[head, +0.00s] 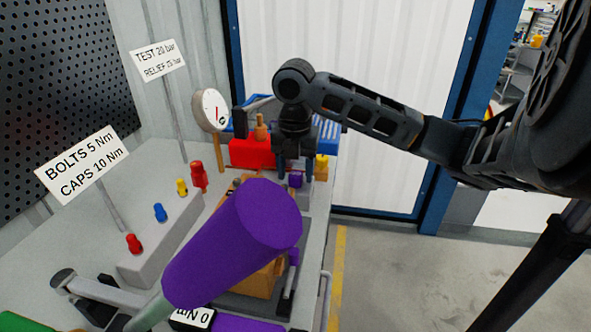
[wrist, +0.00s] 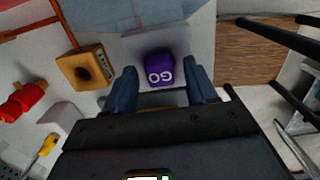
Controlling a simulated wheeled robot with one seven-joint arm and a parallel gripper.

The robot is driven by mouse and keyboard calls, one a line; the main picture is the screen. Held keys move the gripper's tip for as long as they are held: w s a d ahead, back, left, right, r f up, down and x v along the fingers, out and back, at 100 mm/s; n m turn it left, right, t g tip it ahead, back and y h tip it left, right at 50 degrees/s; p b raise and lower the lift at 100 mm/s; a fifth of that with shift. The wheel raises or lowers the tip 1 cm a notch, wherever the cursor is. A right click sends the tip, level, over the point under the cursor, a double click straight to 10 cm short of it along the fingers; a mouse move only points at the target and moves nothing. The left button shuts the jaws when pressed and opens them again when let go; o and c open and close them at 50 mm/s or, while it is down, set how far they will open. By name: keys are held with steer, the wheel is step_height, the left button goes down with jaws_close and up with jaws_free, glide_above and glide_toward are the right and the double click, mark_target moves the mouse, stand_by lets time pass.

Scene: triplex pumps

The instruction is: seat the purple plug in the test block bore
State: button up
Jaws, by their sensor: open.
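A purple plug (wrist: 158,72) marked GO stands on a grey patch in the wrist view. In the head view a small purple piece (head: 296,180) shows just under my gripper (head: 293,163). In the wrist view my gripper (wrist: 163,80) is open, with one dark blue finger on each side of the plug and a visible gap on both sides. I cannot tell how far down the fingers reach. A tan block with a dark round bore (wrist: 85,70) lies left of the plug; it looks like the test block. The plug is apart from it.
A big purple cylinder (head: 235,245) fills the head view's front and hides much of the bench. A red box (head: 252,152) and a gauge (head: 210,110) stand behind. A grey rack (head: 160,240) holds coloured pegs at left. Red parts (wrist: 25,100) lie left in the wrist view.

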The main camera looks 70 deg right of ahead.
mark_target(295, 175)
steer(key=shift+r, duration=0.1)
step_height(295, 175, up, 12)
steer(key=shift+a, duration=0.35)
stand_by(0.7)
